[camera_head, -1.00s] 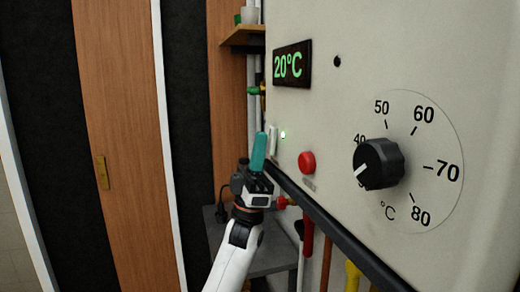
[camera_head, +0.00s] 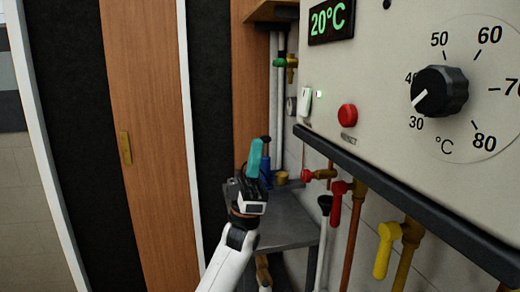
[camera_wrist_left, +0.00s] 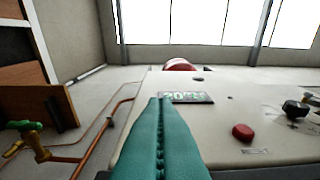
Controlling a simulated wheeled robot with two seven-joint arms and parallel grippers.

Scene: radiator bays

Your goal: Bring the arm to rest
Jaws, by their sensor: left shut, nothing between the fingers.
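My left gripper (camera_head: 256,158) has teal fingers pressed together, pointing up and holding nothing. It stands left of and below the white heater panel (camera_head: 375,85), apart from it in the head view. In the left wrist view the shut teal fingers (camera_wrist_left: 160,105) point up in front of the panel (camera_wrist_left: 225,100). My right gripper is in neither view.
The panel bears a black dial (camera_head: 438,91), a red button (camera_head: 347,115), a white switch (camera_head: 305,101) and a 20°C display (camera_head: 331,18). Below are pipes with a red valve handle (camera_head: 337,205) and a yellow one (camera_head: 386,250). A grey table (camera_head: 285,220) stands behind my arm.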

